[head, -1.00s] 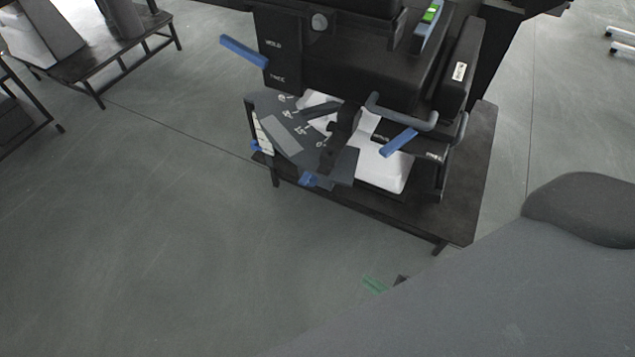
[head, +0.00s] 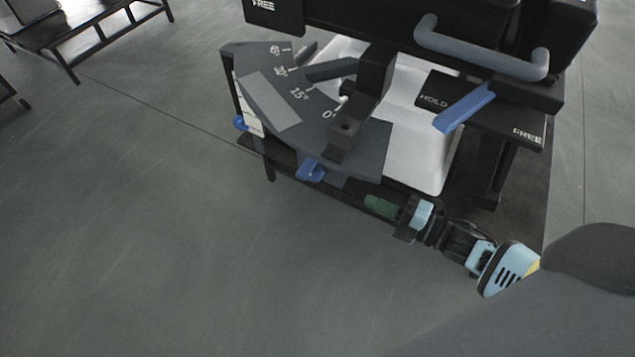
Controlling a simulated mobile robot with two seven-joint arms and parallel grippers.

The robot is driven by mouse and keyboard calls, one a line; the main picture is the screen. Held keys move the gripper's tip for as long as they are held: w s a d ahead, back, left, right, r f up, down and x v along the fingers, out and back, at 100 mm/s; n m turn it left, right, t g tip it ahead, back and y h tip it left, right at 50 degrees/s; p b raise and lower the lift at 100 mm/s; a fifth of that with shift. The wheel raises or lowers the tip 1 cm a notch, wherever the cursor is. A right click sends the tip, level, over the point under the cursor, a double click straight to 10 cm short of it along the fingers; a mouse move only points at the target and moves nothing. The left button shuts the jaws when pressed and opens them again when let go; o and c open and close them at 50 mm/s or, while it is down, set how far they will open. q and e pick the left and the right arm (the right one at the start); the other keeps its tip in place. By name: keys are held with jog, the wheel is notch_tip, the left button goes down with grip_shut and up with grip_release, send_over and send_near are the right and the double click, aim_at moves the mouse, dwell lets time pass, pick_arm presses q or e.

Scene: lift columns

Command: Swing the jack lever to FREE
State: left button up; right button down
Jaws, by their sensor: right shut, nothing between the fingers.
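A blue lever (head: 463,108) sits over a black plate at the right, its free end toward the lower left. The plate is lettered HOLD (head: 433,101) left of the lever and FREE (head: 528,136) farther right. The lever lies just beside HOLD, away from FREE. My right gripper (head: 372,202), with green fingertips, is shut and empty, below and left of the lever, clear of it in the picture. A second FREE label (head: 263,5) shows on a black block at the top edge. My left gripper is out of view.
A grey bar handle (head: 480,50) stands above the lever. A grey angle-scale plate (head: 270,88) with a black upright arm (head: 360,105) is to the left. Blue knobs (head: 310,170) stick out below it. Open floor lies lower left.

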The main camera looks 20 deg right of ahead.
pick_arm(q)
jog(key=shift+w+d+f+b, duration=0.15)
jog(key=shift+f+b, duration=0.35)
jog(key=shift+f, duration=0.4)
pick_arm(e)
jog(key=shift+w+d+f+n, duration=0.15)
jog(key=shift+w+f, duration=0.1)
jog(key=shift+f, duration=0.2)
jog(key=shift+w+d+f+n, duration=0.15)
jog(key=shift+w+f, duration=0.1)
jog(key=shift+f, duration=0.2)
jog(key=shift+a, duration=0.1)
jog(key=b, duration=0.4)
send_near(308, 174)
jog(key=x, duration=0.5)
jog(key=shift+w+f, duration=0.35)
jog(key=shift+w, duration=0.05)
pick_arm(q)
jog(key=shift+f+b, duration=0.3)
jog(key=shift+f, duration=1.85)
pick_arm(e)
jog(key=shift+w+a, duration=0.35)
jog(key=shift+w, duration=0.15)
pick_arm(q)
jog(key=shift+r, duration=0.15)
pick_arm(e)
jog(key=shift+a+r, duration=0.15)
